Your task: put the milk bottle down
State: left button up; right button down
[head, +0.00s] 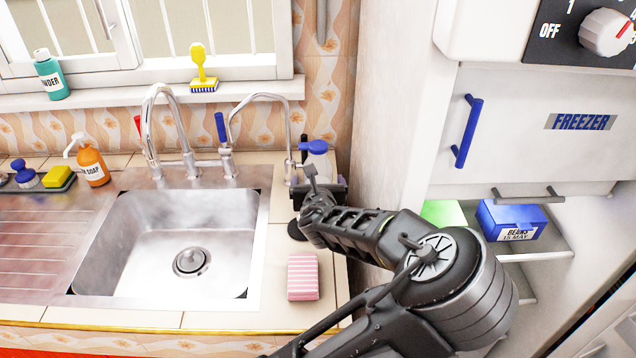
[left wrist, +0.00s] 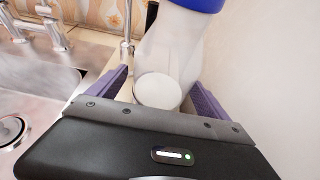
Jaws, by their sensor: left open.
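The milk bottle (head: 318,162) has a translucent whitish body and a blue cap, and is behind the sink's right corner, near the white side wall. In the left wrist view the bottle (left wrist: 168,48) sits between the two purple fingers, its blue cap at the top edge. My left gripper (head: 319,188) is open around it; it also shows in the left wrist view (left wrist: 160,80). Whether a finger touches the bottle is unclear. My gripper and arm hide the bottle's lower part in the head view, so its contact with the counter cannot be seen. My right gripper is out of view.
A steel sink (head: 120,290) with tall taps (head: 180,165) lies left of the bottle. A pink sponge (head: 303,277) lies on the tiled counter strip right of the sink. The fridge-freezer (head: 510,130) stands to the right. A blue box (head: 512,221) sits on a shelf.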

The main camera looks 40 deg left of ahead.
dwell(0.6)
pick_arm(q)
grip_shut()
dwell(0.8)
